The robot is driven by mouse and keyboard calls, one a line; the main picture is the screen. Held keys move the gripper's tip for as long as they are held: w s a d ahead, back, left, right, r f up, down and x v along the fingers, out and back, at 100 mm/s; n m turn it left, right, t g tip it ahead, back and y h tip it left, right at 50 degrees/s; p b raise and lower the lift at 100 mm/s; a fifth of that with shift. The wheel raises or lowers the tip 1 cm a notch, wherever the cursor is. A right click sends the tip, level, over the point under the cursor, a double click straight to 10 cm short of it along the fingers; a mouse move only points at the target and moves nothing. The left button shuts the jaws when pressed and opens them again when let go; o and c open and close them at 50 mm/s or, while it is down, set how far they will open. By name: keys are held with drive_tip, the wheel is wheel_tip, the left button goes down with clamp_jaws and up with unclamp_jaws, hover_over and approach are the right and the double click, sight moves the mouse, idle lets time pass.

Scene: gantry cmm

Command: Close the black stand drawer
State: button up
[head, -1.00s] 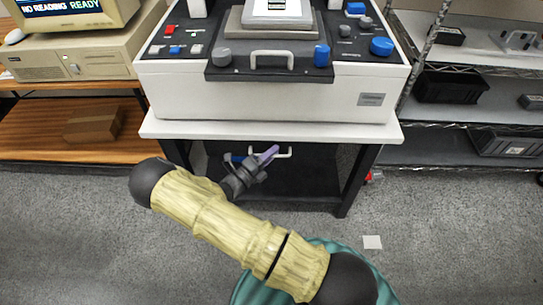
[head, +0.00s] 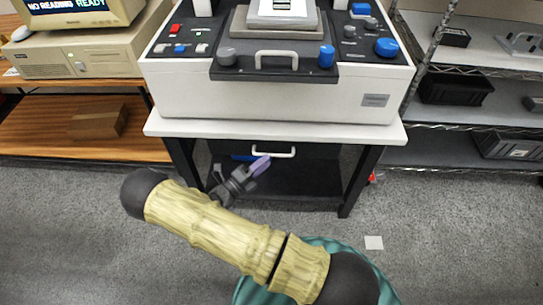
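The black stand (head: 358,178) is under the large white machine. Its black drawer (head: 315,172) shows below the white tabletop, with a pale bar handle (head: 288,152) near the top. The tabletop hides part of the drawer, so I cannot tell how far it stands out. My gripper (head: 258,166) is in front of the drawer, just below and left of the handle. A lilac fingertip points up and right toward the handle, seemingly apart from it. I cannot make out the gap between the fingers. A blue item (head: 243,157) shows beside the handle, partly hidden.
The white machine (head: 270,98) has its own dark front panel with a pale handle (head: 276,59). A wooden shelf (head: 60,140) stands at left and metal shelves (head: 440,150) at right. The grey floor in front is open, with a small white square (head: 374,243) on it.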

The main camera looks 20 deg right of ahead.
drive_tip(key=v, duration=1.2)
drive_tip(key=s+d+r+n+g+y, duration=0.25)
drive_tip(key=d+r+n+y, duration=0.35)
drive_tip(key=n, duration=0.5)
drive_tip(key=s+d+r+n+g+y, duration=0.25)
drive_tip(key=s+r+n+y, duration=0.2)
drive_tip(key=r+n, duration=0.45)
drive_tip(key=s+d+r+n+g+y, duration=0.1)
drive_tip(key=s+d+r+n+y, duration=0.35)
drive_tip(key=n, duration=0.75)
wheel_tip(320, 180, up, 27)
drive_tip(key=w+y+p, duration=0.1)
drive_tip(key=y+p, duration=0.1)
drive_tip(key=p, duration=2.4)
drive_tip(key=shift+w+d+f, duration=0.15)
drive_tip(key=shift+w+d, duration=0.2)
drive_tip(key=shift+d, duration=0.05)
